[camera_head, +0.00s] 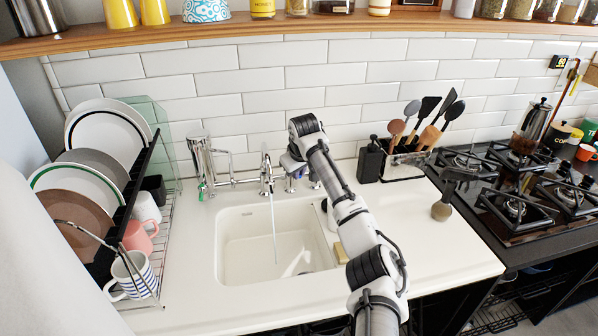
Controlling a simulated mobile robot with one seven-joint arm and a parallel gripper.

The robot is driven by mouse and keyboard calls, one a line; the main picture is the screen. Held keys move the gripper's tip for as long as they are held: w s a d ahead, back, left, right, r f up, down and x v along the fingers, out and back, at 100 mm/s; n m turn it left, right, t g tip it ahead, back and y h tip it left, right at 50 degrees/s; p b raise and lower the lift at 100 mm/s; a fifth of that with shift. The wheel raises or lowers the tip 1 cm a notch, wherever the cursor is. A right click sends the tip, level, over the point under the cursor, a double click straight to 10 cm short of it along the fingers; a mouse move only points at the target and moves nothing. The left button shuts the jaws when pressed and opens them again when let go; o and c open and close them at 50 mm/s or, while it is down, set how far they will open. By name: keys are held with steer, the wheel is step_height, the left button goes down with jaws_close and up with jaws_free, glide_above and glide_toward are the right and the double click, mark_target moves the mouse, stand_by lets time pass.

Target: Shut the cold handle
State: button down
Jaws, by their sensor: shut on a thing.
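The tap (266,176) stands at the back edge of the white sink (225,243), and a thin stream of water runs from its spout into the basin. My arm reaches in from the lower right. My gripper (291,168) is just right of the spout, at the right side of the tap. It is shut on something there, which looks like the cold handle. The handle is mostly hidden behind the gripper, so its exact angle cannot be told. Metal tap parts (290,184) show just below the gripper.
A dish rack (150,262) with plates and mugs stands left of the sink. A black dispenser (371,161) and a utensil holder (403,165) stand to the right, then a brush (441,210) and the gas hob (520,190). A shelf (300,24) runs above. The front right counter is clear.

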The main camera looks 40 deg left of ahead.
steer(key=m+p, duration=0.1)
steer(key=s+a+m+h+p, duration=0.1)
steer(key=m, duration=0.1)
steer(key=s+m+t+p, duration=0.1)
steer(key=shift+a+m+h, duration=0.2)
steer(key=shift+m+h, duration=0.1)
steer(key=c, duration=1.5)
jaws_free()
